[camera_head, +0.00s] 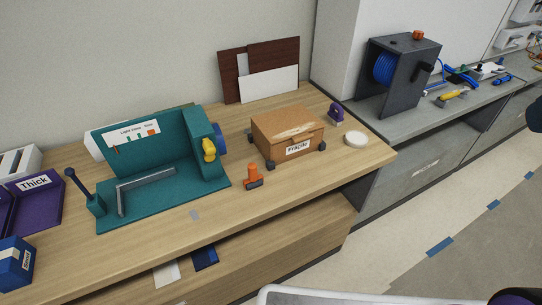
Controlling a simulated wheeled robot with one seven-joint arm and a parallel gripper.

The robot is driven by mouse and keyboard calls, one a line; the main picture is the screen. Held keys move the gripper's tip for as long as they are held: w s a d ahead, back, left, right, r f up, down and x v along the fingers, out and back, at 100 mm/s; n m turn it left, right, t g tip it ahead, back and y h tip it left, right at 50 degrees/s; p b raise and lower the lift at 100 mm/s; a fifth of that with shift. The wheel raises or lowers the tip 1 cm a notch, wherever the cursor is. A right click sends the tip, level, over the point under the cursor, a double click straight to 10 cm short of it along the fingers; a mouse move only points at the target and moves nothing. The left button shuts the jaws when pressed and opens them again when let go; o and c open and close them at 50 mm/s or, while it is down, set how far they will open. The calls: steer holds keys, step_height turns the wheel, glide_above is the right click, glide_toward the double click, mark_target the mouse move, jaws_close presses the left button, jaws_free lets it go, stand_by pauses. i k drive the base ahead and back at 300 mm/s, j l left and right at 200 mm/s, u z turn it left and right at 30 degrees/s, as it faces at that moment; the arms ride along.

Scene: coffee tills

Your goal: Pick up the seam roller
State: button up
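I cannot tell for sure which thing is the seam roller. A small orange tool (253,176) with an upright handle and a dark base stands near the front of the wooden bench, in front of a brown box. A yellow hand tool (452,95) lies on the grey counter to the right. My gripper is not in view.
The wooden bench (165,243) also holds a teal fixture (150,185), the brown box (286,133) labelled Fragile, a white disc (355,139) and purple trays (38,202). A dark hose reel (405,75) stands on the grey counter. The floor at right is open.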

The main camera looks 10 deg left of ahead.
mark_target(255, 181)
steer(key=j+u, duration=0.2)
steer(key=j, duration=0.7)
steer(key=j+u, duration=0.2)
steer(key=j, duration=0.65)
steer(key=i, duration=0.05)
